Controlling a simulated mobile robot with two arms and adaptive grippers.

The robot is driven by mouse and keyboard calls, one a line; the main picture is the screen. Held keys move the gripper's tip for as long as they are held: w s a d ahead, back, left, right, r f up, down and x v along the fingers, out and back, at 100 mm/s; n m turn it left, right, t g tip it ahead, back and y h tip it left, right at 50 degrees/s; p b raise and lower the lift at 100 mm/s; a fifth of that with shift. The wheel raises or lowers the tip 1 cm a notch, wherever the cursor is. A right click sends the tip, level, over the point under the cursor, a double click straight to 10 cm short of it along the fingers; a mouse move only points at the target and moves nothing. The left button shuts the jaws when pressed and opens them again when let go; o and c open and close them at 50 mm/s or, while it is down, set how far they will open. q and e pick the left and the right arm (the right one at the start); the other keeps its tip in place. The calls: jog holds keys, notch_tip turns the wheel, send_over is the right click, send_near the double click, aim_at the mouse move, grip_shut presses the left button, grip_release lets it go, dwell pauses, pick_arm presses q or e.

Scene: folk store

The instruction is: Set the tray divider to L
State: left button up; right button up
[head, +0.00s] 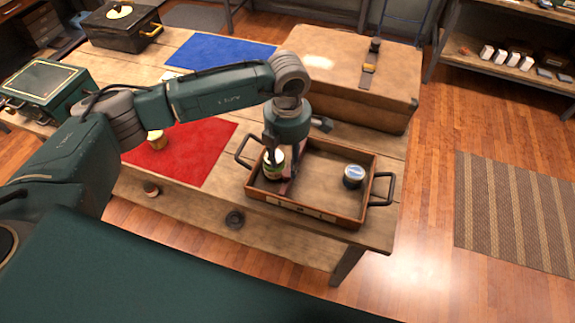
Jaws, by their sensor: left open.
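A wooden tray (345,213) with dark handles at both ends stands near the table's front edge. My left gripper (289,158) points down into its left part and is open. A dark reddish strip (290,182), seemingly the divider, shows below the gripper; the gripper hides much of it. I cannot tell whether the fingers touch it. A green-and-gold can (273,164) stands in the tray just left of the strip. A dark jar with a pale lid (354,176) stands in the right part. Small pale marks show on the tray's front wall, too small to read. My right gripper is out of view.
A large wooden box (345,75) stands close behind the tray. A red mat (200,150) with a gold can (156,139) lies to the left; a blue mat (215,52) lies behind. The table's front edge is close to the tray.

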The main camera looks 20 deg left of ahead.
aim_at(287, 173)
pick_arm(q)
jog(key=shift+f+p, duration=0.5)
jog(key=shift+f, duration=1.75)
jog(key=shift+c, duration=0.5)
